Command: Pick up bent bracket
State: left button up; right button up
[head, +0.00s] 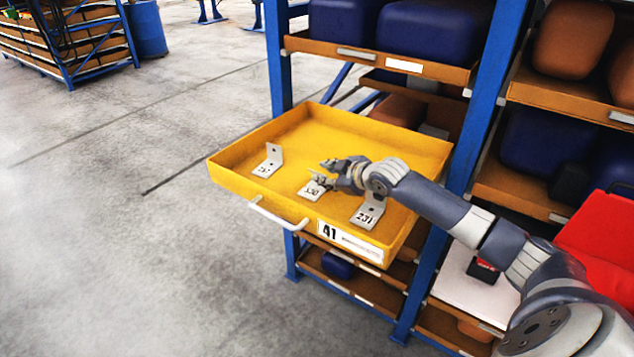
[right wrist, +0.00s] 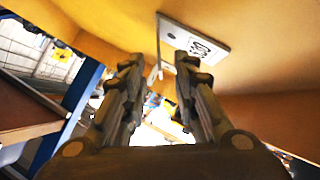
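Three pale bent brackets with stamped numbers lie in a yellow drawer (head: 228,177). The left bracket (head: 269,162) stands alone near the left wall, the middle bracket (head: 311,191) is near the front, and the right bracket (head: 369,212), marked 231, is at the front right. My right gripper (head: 323,171) is at the middle bracket and hides its upright part. In the right wrist view the fingers of this gripper (right wrist: 158,66) are spread apart, with a numbered bracket plate (right wrist: 195,41) just beyond the tips. I cannot tell whether they touch it. My left gripper is out of view.
The drawer is pulled out of a blue rack (head: 475,105) and has a front handle (head: 279,216) and a label 41. Blue and brown castings fill the shelves. A red object (head: 600,240) is at the right.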

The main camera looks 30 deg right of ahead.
aim_at(321, 174)
jog(key=shift+p+x, duration=0.3)
jog(key=shift+x, duration=1.4)
jog(key=shift+c, duration=0.2)
jog(key=shift+r, duration=0.1)
grip_shut()
